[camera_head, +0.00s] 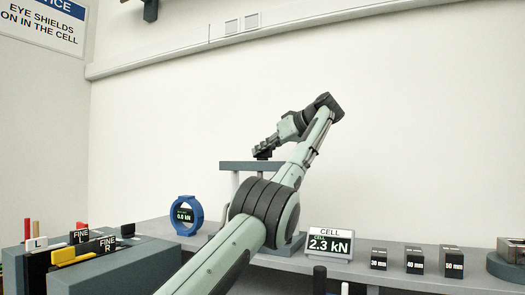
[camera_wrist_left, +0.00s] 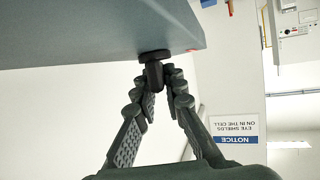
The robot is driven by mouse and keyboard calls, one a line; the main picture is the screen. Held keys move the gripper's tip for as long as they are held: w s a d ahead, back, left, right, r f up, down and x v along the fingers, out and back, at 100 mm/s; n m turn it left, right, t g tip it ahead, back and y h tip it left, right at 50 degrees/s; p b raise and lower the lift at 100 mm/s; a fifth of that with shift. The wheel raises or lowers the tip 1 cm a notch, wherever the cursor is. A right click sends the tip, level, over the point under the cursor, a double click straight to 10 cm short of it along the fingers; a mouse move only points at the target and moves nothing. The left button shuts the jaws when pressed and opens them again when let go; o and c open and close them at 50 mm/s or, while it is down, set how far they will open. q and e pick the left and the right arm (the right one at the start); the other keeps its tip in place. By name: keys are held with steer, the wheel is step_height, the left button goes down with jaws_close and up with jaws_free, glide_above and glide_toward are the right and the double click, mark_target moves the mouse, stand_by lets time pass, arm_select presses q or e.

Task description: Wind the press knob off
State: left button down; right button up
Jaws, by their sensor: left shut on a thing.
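The press (camera_head: 234,166) stands on the bench behind my left arm, a grey crossbar on posts. The dark press knob (camera_wrist_left: 154,72) meets the grey crossbar (camera_wrist_left: 90,30) in the left wrist view, which is upside down. My left gripper (camera_wrist_left: 166,80) has its two fingers shut on the knob, one on each side. In the head view, the same gripper (camera_head: 264,148) is just above the crossbar, and the knob is mostly hidden there. My left arm hides much of the press's lower part. My right gripper is out of view.
A cell display (camera_head: 329,244) reading 2.3 kN stands right of the press. A blue ring gauge (camera_head: 186,216) reading 0.0 kN stands left. Blocks marked 30, 40 and 50 mm (camera_head: 414,261) line the bench's right. A rack (camera_head: 100,270) with coloured tools is at front left.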

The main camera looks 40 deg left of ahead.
arm_select(q)
steer(key=c, duration=1.6)
jaws_free()
steer(key=v, duration=1.2)
